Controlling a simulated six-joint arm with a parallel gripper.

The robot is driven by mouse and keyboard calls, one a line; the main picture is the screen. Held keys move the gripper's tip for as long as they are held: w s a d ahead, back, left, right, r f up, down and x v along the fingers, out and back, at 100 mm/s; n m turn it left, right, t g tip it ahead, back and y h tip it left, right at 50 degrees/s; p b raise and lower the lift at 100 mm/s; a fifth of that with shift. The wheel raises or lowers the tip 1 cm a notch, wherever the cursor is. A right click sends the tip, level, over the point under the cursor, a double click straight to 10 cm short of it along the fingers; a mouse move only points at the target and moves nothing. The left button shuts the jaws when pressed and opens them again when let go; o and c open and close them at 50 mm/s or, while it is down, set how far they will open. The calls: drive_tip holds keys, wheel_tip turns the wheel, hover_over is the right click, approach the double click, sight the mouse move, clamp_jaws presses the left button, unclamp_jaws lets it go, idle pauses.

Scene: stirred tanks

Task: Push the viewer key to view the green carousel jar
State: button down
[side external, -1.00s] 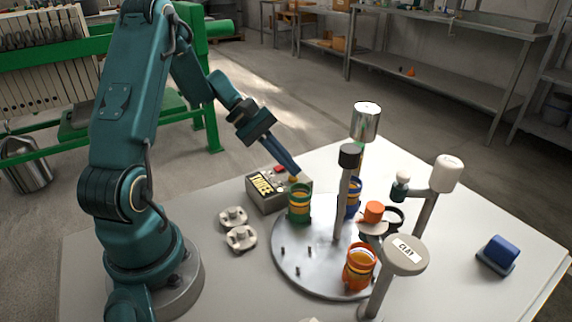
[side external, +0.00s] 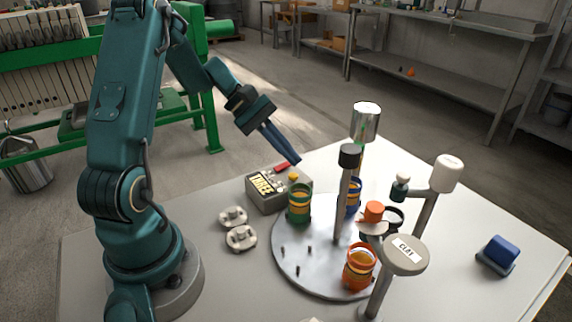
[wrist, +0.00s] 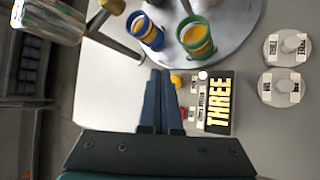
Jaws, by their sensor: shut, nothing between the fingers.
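The grey key box (side external: 265,204) stands on the table behind the carousel (side external: 300,268) and its display reads THREE. It has a red key (side external: 282,167) and a yellow key (side external: 293,177). In the wrist view the yellow key (wrist: 177,82) lies just right of my fingers, and the labels beside the keys are too small to read. The green jar (side external: 299,206) stands upright on the carousel, in front of the box, with yellow-orange contents. It also shows in the wrist view (wrist: 196,38). My gripper (side external: 298,161) is shut and empty, above the box and apart from it.
A blue jar (side external: 354,199) and an orange jar (side external: 360,268) also stand on the carousel. A dark-capped post (side external: 343,205), a metal cylinder (side external: 365,122) and a CLAY-labelled stand (side external: 404,255) rise nearby. Two round knobs (side external: 240,238) sit left of the carousel.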

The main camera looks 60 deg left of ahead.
sight(288, 179)
wheel_tip(288, 179, up, 4)
drive_tip(key=shift+r, duration=0.15)
idle(0.3)
idle(0.4)
